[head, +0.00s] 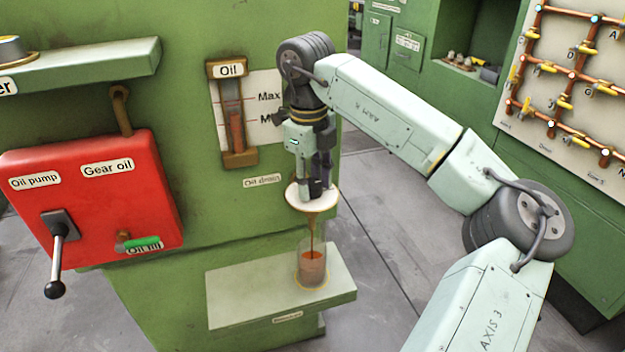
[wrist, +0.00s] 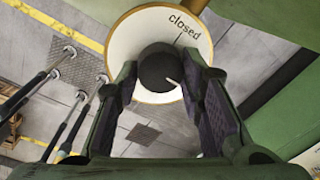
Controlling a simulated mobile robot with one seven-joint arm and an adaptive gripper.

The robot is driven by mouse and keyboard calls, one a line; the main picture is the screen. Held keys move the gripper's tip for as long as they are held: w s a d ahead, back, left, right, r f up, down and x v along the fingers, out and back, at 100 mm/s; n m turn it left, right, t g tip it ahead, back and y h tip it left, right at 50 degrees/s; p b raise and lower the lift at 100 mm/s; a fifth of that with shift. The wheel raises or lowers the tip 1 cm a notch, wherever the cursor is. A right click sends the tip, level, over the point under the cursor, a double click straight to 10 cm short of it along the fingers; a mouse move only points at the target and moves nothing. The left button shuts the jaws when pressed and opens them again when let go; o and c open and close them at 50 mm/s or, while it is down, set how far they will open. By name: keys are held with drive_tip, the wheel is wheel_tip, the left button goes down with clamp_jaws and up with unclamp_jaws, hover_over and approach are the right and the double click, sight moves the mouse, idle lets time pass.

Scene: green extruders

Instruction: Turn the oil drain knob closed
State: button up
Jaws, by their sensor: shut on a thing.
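The oil drain knob (wrist: 158,66) is a dark round knob on a white disc (wrist: 128,42) with a gold rim, marked "closed" at its upper right. A pale pointer mark on the knob points to the lower right, away from the line under "closed". My gripper (wrist: 163,72) has a finger on either side of the knob and is shut on it. In the head view, my gripper (head: 315,187) reaches down to the white disc (head: 297,196) and hides the knob. Brown oil (head: 312,232) runs from below the disc into a glass (head: 312,265) that holds some oil.
The glass stands on a pale green shelf (head: 235,300). An oil gauge (head: 234,115) is on the green wall behind my gripper.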

drive_tip(key=shift+c, duration=0.6)
drive_tip(key=shift+n, duration=0.3)
drive_tip(key=n, duration=0.3)
drive_tip(key=shift+n, duration=0.3)
drive_tip(key=n, duration=0.4)
drive_tip(key=shift+w+d+n, duration=0.1)
drive_tip(key=shift+n, duration=0.2)
drive_tip(key=n, duration=0.4)
drive_tip(key=shift+y+p, duration=0.35)
drive_tip(key=shift+y, duration=0.05)
drive_tip(key=shift+w+n+p, duration=0.1)
drive_tip(key=shift+n+p, duration=0.2)
drive_tip(key=shift+n, duration=2.2)
